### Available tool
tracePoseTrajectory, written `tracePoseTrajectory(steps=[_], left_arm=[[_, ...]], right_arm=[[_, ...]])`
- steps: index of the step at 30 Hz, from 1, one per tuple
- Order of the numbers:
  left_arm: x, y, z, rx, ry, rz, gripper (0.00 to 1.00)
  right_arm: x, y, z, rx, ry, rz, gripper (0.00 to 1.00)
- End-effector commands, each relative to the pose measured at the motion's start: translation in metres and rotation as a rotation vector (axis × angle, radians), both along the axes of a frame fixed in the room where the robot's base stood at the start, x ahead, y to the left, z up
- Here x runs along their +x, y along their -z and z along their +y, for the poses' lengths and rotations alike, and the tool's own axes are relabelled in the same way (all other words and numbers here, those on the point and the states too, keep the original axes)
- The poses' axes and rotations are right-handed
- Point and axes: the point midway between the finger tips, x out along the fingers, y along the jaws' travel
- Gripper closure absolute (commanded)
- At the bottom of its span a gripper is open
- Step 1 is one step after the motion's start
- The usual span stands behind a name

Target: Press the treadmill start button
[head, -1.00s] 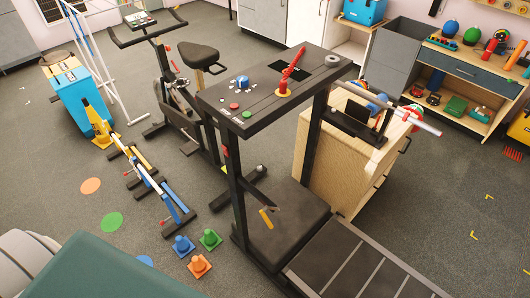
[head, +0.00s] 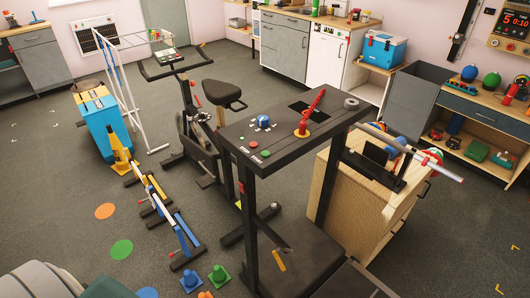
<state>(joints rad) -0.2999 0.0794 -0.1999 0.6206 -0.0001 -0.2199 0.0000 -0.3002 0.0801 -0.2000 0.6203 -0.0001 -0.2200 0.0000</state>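The treadmill (head: 290,130) stands upright in the middle of the head view, with its dark console sloping toward me. A round green button (head: 266,154) sits near the console's front left corner. A red button (head: 254,144) is just behind it, and a blue knob (head: 263,121) with small white pieces around it lies further back. A red tool-like object (head: 312,112) stands on the console, and a grey ring (head: 351,103) lies at its right end. Neither of my grippers is in view.
An exercise bike (head: 190,110) stands behind and left of the treadmill. A wooden cabinet (head: 350,205) is close on its right. Low hurdles (head: 160,210) and cones (head: 219,274) are at the left front. Open floor lies at the far left and lower right.

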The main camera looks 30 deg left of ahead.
Motion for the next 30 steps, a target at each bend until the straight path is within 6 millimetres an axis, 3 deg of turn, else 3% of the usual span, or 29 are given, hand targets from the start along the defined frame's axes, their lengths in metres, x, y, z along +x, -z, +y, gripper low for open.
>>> tracePoseTrajectory(steps=[2, 30], left_arm=[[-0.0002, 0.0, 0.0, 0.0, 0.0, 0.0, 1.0], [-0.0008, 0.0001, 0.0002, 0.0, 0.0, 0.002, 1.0]], right_arm=[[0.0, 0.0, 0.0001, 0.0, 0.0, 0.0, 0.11], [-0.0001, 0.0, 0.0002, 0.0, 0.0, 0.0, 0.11]])
